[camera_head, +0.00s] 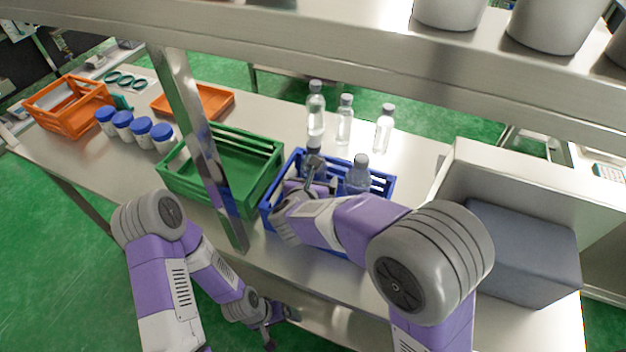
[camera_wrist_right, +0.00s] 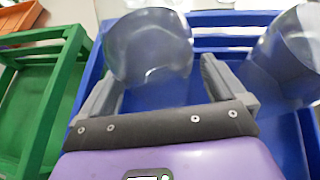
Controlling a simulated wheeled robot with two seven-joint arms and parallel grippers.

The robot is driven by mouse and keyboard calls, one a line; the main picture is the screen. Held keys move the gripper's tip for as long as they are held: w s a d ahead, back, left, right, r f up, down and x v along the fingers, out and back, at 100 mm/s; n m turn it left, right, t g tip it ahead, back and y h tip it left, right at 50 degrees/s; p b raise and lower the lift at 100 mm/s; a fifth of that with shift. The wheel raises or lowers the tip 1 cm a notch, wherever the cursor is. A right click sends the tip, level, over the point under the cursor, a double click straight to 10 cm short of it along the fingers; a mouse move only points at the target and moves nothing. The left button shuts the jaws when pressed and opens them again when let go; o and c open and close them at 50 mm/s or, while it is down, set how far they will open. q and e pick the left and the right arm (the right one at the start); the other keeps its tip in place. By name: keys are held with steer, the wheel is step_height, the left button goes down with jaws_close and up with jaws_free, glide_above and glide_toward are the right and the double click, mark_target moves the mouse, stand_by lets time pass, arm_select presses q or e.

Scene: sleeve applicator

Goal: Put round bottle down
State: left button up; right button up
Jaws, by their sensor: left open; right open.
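A clear round bottle (camera_wrist_right: 148,50) stands between the spread fingers of my right gripper (camera_wrist_right: 165,85) in the right wrist view. In the head view, my right gripper (camera_head: 318,182) reaches into the blue crate (camera_head: 377,187), and the arm hides part of the bottle there. A second clear bottle (camera_head: 357,176) with a grey cap stands in the crate, to the right; it also shows in the wrist view (camera_wrist_right: 288,58). My left gripper (camera_head: 279,328) is open and empty, low in front of the table edge.
Three capped bottles (camera_head: 344,122) stand on the table behind the blue crate. A green crate (camera_head: 232,165) is just to its left. Blue-lidded jars (camera_head: 140,132) and orange crates (camera_head: 66,108) are farther left. A metal shelf and post (camera_head: 195,130) cross the view. A grey box (camera_head: 525,255) is right.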

steer(key=shift+r, duration=0.2)
steer(key=p+v, duration=0.2)
steer(key=v, duration=1)
